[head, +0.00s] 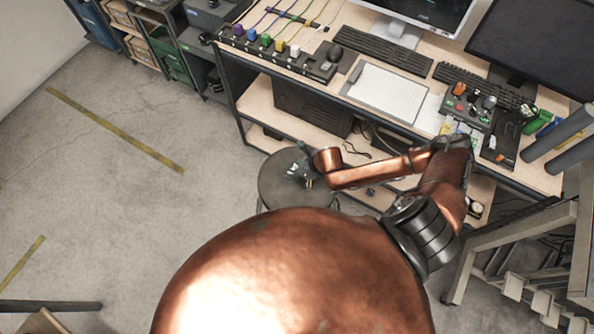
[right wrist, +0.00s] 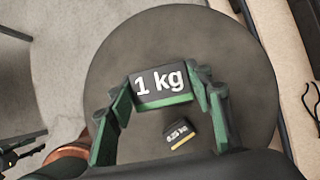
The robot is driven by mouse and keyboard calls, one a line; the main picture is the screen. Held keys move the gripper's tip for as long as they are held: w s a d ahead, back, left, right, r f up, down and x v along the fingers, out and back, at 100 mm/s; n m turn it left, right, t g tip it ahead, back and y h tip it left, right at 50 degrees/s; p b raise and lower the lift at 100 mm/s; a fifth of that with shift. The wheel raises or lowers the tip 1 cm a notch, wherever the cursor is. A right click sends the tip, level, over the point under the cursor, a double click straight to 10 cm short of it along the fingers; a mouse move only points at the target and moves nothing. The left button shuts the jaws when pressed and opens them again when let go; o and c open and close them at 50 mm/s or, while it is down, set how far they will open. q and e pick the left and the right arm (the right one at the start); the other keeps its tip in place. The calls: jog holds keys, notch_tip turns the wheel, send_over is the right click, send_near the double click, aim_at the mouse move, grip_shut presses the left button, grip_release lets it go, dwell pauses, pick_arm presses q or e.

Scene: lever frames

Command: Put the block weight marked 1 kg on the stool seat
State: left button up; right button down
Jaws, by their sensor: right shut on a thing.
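The dark block weight marked 1 kg (right wrist: 164,87) has a green lower edge. It sits between the green fingers of my right gripper (right wrist: 162,92), which is shut on it. The round dark stool seat (right wrist: 110,62) lies beneath the block in the right wrist view; I cannot tell whether the block touches it. In the head view my right gripper (head: 299,171) is over the stool seat (head: 275,192), and the block is too small to make out. My left gripper is not in view.
A smaller block marked 0.25 kg (right wrist: 179,132) with a yellow edge is on the stool seat, close to the held block. The workbench (head: 318,73) with keyboards and screens stands beyond the stool. The floor to the left (head: 130,200) is clear.

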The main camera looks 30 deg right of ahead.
aim_at(292, 172)
jog(key=shift+w+a+f, duration=0.15)
jog(key=shift+w+f, duration=0.05)
jog(key=shift+w, duration=0.15)
jog(key=shift+f, duration=1.5)
jog(key=c, duration=1)
grip_release()
jog(key=shift+s+f, duration=0.1)
jog(key=shift+o, duration=0.2)
jog(key=p+v, duration=0.1)
jog(key=v, duration=1.1)
